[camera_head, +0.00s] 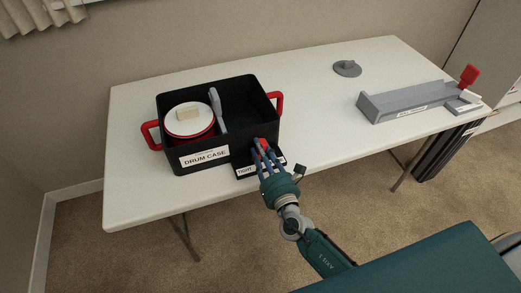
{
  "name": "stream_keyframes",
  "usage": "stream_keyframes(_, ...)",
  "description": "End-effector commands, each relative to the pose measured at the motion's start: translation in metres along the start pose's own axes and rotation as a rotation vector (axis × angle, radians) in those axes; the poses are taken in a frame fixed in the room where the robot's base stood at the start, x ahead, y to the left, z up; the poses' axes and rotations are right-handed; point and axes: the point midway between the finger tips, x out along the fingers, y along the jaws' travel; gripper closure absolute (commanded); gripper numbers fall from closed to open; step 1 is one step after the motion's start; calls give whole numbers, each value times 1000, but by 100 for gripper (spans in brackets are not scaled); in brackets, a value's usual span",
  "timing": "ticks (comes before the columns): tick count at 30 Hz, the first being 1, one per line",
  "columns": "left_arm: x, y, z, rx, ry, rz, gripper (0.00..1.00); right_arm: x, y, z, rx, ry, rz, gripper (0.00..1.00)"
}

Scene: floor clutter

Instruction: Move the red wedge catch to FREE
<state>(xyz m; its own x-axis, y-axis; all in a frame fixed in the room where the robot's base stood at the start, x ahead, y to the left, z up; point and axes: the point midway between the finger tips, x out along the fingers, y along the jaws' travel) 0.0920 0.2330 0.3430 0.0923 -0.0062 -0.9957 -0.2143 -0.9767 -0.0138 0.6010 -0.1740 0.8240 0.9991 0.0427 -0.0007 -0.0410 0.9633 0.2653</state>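The black drum case (203,140) with red side handles stands on the white table. A small black plate (240,175) at its front right has a white label that seems to read "TIGHT"; the rest of the label is hidden by my gripper. A small red piece (262,141), apparently the wedge catch, shows among the fingertips of my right gripper (265,150). The fingers reach down around it from the front; whether they grip it is too small to tell. My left gripper is not in view.
A white-topped red drum (190,120) and a grey upright piece (217,108) are in the case. A grey channel (405,102) with a red lever (469,75) stands at right. A grey disc (347,68) lies at the back. The table's middle is clear.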

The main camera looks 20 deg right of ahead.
Motion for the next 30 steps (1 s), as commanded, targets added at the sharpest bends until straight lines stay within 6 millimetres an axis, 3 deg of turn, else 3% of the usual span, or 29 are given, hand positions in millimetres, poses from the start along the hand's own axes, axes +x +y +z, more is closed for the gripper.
stream_keyframes(8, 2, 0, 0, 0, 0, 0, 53, 0, 2, -1, 12, 0, 4, 100)
stream_keyframes(17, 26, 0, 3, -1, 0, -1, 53, 0, -7, -2, 216, -1, 5, 99)
stream_keyframes(28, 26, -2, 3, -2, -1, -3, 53, 0, -9, 2, 257, -2, 2, 99)
stream_keyframes(29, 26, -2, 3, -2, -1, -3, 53, 0, -9, 2, 257, -2, 2, 69)
stream_keyframes(30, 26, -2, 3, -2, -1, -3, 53, 0, -9, 2, 257, -3, 1, 61)
